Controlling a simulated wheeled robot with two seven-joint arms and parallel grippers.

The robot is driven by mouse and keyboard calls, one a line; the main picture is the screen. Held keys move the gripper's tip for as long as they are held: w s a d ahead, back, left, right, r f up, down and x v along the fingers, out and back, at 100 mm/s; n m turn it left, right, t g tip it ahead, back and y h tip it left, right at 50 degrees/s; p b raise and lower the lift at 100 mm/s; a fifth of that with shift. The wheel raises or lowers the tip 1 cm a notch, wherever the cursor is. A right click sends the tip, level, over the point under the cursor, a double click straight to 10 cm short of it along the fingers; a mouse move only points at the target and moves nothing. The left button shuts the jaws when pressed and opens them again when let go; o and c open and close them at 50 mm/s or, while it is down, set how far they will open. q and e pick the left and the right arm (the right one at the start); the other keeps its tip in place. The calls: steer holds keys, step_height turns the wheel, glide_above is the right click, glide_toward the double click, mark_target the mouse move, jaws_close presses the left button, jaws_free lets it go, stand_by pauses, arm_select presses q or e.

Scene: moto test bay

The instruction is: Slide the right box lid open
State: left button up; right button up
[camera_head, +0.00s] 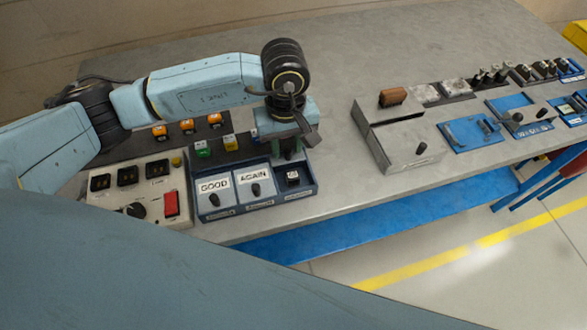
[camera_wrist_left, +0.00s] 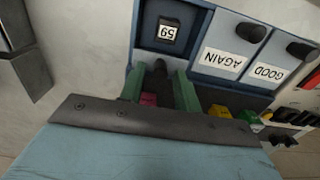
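A blue box unit (camera_head: 257,204) stands on the bench with three compartments. Two have white lids with black knobs, the GOOD lid (camera_head: 214,187) and the AGAIN lid (camera_head: 252,177). The right compartment (camera_wrist_left: 145,38) is uncovered at its front, and a dark block labelled 59 (camera_wrist_left: 168,31) sits inside. My left gripper (camera_wrist_left: 160,88) is at the back edge of this compartment. Its green fingers stand on either side of a black knob (camera_wrist_left: 160,72), with a gap visible on one side. My right gripper is out of view.
A control panel (camera_head: 140,196) with a red switch stands left of the box. Orange, green and yellow blocks lie behind it. A grey metal box (camera_head: 398,141) with a knob is to the right, with bare bench between. Blue trays (camera_head: 470,131) stand further right.

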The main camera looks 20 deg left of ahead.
mark_target(287, 150)
arm_select(q)
steer(key=shift+r+p, duration=1.65)
steer(key=shift+r, duration=1.9)
steer(key=shift+s+f, duration=0.1)
